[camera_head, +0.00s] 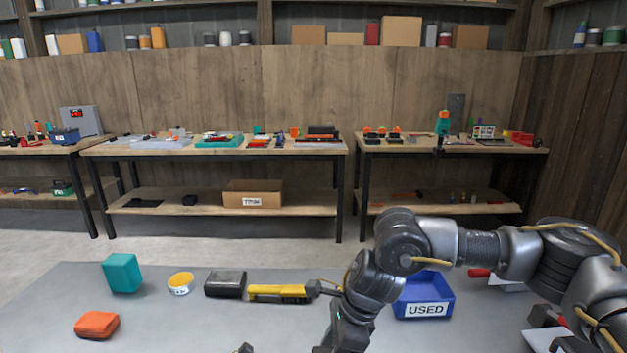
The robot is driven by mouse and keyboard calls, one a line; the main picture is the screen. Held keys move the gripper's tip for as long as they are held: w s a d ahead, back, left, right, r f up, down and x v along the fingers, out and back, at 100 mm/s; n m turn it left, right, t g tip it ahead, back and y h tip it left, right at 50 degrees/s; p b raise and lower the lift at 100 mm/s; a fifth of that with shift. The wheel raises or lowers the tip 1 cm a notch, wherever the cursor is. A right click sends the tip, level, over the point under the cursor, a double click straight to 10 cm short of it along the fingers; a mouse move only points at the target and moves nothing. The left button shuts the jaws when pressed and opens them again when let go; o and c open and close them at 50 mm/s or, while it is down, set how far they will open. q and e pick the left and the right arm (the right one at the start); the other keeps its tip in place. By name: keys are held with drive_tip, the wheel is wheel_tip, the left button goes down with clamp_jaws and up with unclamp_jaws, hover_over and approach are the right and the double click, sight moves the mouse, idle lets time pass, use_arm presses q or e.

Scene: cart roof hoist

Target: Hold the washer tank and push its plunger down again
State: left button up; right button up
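On the back right bench stands a green upright piece with an orange top (442,122), perhaps the washer tank; it is too small to make out a plunger. My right arm comes in from the right and bends down to its gripper (342,340) at the bottom edge. Its fingertips are cut off, so I cannot tell its opening or whether it holds anything. A small dark tip (245,348) shows at the bottom edge; I cannot tell what it belongs to. I do not see my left arm.
The near grey table (215,335) carries a teal block (122,272), orange cloth (97,324), yellow-rimmed tub (180,284), dark block (225,284), yellow-black tool (278,293) and blue "USED" bin (425,309). Floor separates it from the back benches (220,150).

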drive_tip(key=o, duration=0.4)
drive_tip(key=shift+r, duration=0.1)
drive_tip(key=shift+v, duration=3)
use_arm(q)
drive_tip(key=o, duration=1.3)
